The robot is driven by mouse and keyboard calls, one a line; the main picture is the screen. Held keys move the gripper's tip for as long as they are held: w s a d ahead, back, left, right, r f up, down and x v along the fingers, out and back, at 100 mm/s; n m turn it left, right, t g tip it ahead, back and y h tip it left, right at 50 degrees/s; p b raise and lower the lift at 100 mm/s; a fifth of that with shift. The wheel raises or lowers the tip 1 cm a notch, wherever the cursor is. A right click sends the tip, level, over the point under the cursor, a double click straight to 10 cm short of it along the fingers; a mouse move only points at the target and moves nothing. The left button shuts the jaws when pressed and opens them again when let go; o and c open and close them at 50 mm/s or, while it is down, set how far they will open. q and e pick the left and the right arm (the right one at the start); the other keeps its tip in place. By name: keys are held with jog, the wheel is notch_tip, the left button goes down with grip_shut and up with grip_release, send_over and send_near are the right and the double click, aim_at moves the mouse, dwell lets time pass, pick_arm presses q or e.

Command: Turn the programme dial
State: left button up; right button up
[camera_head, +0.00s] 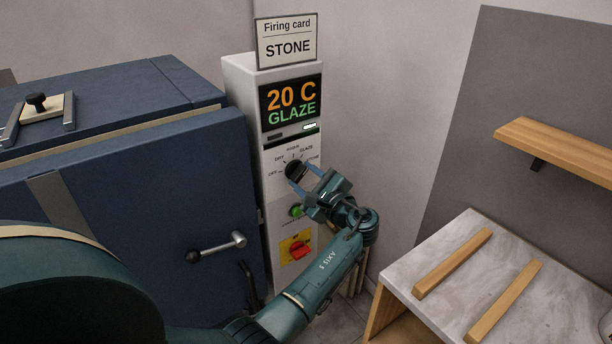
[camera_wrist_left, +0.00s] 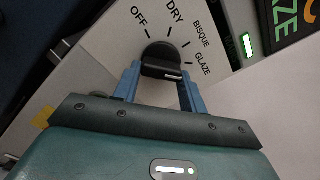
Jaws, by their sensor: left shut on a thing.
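The programme dial (camera_head: 294,170) is a black knob on the pale control panel (camera_head: 275,215). My left gripper (camera_head: 306,175) is shut on it, with one blue finger on each side; this also shows in the left wrist view (camera_wrist_left: 160,88). In that view the dial (camera_wrist_left: 160,58) has a white mark at its right end, on the GLAZE side; its exact alignment is hard to tell. The marks OFF, DRY, BISQUE and GLAZE are readable there. The display (camera_head: 291,101) reads 20 C GLAZE. The firing card (camera_head: 287,42) above reads STONE. My right gripper is not in view.
Below the dial are a green button (camera_head: 296,211) and a red switch (camera_head: 300,250) on yellow. The blue kiln door (camera_head: 130,190) with its handle (camera_head: 218,248) stands left. A marble-topped table (camera_head: 450,270) with wooden strips and a wall shelf (camera_head: 560,150) are right.

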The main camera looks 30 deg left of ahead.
pick_arm(q)
jog(key=m, duration=0.6)
jog(key=shift+s+a, duration=0.1)
jog(key=shift+m, duration=0.3)
dwell(0.3)
jog(key=o, duration=1)
jog(key=shift+f, duration=0.1)
